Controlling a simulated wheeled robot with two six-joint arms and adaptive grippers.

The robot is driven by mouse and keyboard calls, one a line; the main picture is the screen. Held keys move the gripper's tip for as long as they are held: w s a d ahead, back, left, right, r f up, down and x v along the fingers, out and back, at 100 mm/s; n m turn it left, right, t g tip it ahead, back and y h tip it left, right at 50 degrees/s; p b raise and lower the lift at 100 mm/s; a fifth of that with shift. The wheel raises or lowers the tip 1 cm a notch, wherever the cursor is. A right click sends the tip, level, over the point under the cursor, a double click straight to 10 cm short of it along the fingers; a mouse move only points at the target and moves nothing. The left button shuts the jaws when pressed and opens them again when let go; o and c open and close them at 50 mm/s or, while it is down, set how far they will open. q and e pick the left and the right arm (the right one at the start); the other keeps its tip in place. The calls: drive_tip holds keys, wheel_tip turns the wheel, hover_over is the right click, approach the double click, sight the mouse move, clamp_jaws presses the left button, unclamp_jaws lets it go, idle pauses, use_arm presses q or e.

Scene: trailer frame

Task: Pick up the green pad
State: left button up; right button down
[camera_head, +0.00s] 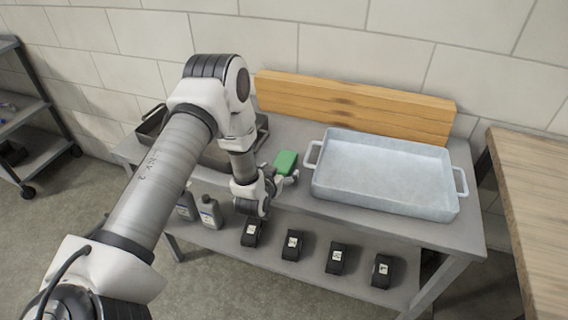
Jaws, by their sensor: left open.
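The green pad (286,161) is on the grey table's top, left of the pale tray. My left arm comes in from the left and reaches across to it. My left gripper (289,178) is open at the near side of the pad, with its fingers pointing toward it. The fingers are small in the picture, and I cannot tell whether they touch the pad. The pad's near lower edge is partly hidden by the gripper. My right gripper is not in view.
A pale blue-white tray (385,172) stands right of the pad. Wooden planks (350,104) stand behind, against the wall. A dark metal pan (262,133) is partly hidden behind my arm. Bottles (209,212) and several black boxes (292,245) sit on the lower shelf. A wooden table (535,190) is at right.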

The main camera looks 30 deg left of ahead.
use_arm(q)
drive_tip(key=shift+d+r, duration=0.1)
drive_tip(key=shift+c, duration=0.4)
drive_tip(key=shift+s, duration=0.1)
drive_tip(key=c, duration=1.2)
drive_tip(key=shift+o, duration=0.2)
drive_tip(key=shift+r, duration=0.1)
